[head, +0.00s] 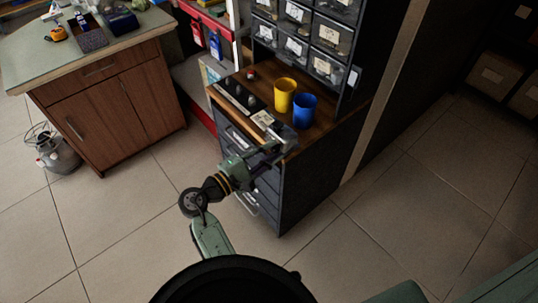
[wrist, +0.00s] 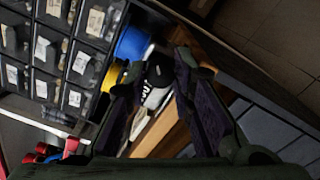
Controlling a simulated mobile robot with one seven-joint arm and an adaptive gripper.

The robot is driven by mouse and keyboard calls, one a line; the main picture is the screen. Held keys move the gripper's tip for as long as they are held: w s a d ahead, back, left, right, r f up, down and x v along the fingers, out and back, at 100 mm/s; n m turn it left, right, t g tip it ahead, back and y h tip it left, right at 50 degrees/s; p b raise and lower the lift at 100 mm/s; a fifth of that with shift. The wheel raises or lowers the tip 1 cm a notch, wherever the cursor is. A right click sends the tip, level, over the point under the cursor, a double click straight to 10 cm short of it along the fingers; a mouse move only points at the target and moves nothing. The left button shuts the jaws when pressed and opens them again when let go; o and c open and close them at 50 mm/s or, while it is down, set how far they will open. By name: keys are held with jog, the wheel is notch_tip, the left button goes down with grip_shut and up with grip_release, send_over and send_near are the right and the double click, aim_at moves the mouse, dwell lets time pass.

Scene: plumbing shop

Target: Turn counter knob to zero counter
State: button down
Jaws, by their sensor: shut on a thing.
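The counter (wrist: 155,97) is a small pale body with dark markings, seen between my fingers in the wrist view. Its black knob (wrist: 158,71) sits at its top end, between my fingertips. In the head view a small pale object, likely the counter (head: 262,118), lies at the front edge of the wooden cabinet top (head: 262,88). My gripper (head: 277,146) reaches over that edge from the front. In the wrist view my gripper (wrist: 157,76) is closed around the knob, with one finger on each side. The counter's digits are not readable, and the fingers partly hide its body.
A yellow cup (head: 285,95) and a blue cup (head: 304,110) stand close behind my gripper. A dark panel (head: 238,97) lies to the left on the top. Labelled drawer bins (head: 298,40) rise behind. Grey drawers (head: 265,190) are below. The tiled floor at right is clear.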

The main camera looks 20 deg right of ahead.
jog(key=m+b, duration=0.4)
jog(key=m, duration=0.1)
jog(key=shift+f, duration=0.25)
jog(key=shift+r+m+b, duration=0.1)
jog(key=shift+m+b, duration=1.1)
jog(key=shift+m, duration=0.1)
jog(key=shift+r, duration=0.1)
jog(key=c, duration=1.4)
grip_release()
jog(key=v, duration=1.2)
